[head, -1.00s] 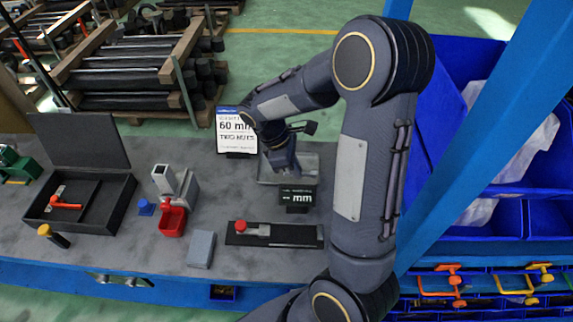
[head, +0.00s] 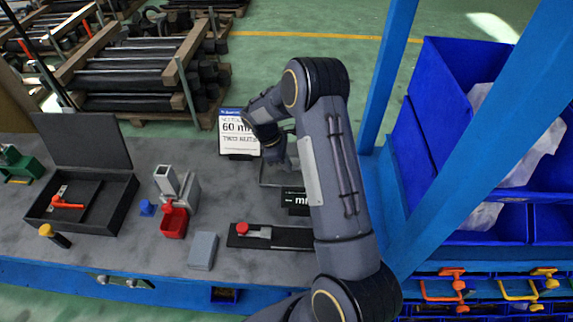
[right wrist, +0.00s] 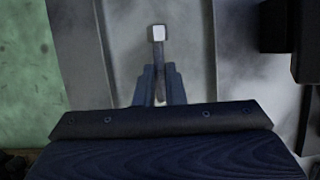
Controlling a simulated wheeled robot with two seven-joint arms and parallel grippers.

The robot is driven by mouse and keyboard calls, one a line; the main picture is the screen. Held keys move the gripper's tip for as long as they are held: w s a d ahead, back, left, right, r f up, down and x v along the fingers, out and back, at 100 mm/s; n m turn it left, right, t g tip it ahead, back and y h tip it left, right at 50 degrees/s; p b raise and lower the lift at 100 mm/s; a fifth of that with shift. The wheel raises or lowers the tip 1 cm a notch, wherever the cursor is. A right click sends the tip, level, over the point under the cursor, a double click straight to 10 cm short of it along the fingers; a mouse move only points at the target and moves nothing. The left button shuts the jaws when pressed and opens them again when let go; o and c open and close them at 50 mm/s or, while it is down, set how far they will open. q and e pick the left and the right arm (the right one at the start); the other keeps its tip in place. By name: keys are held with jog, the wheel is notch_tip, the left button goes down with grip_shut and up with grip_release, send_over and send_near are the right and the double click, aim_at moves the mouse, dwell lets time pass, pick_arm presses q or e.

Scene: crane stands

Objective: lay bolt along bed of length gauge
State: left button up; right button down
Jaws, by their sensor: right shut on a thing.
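My right gripper (right wrist: 159,72) is shut on the bolt (right wrist: 158,34). In the right wrist view the bolt's pale square end sticks out past the fingertips, and its shank runs back between the fingers. In the head view the gripper is over the grey metal tray (head: 264,176), largely hidden by my arm, and the bolt cannot be made out. The length gauge (head: 285,243) is a long black bed with a red knob and a metal slide at its left, near the table front. My arm covers its right end. My left gripper is not in view.
A black "mm" display (head: 294,199) stands between tray and gauge. A white sign (head: 238,132) stands behind. Left of the gauge are a grey block (head: 202,250), a red bin (head: 174,223) and an open black case (head: 112,215). A blue post (head: 480,150) rises at right.

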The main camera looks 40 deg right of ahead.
jog(key=shift+f, duration=0.3)
jog(key=shift+f, duration=0.2)
jog(key=c, duration=1.5)
grip_release()
jog(key=shift+r, duration=0.1)
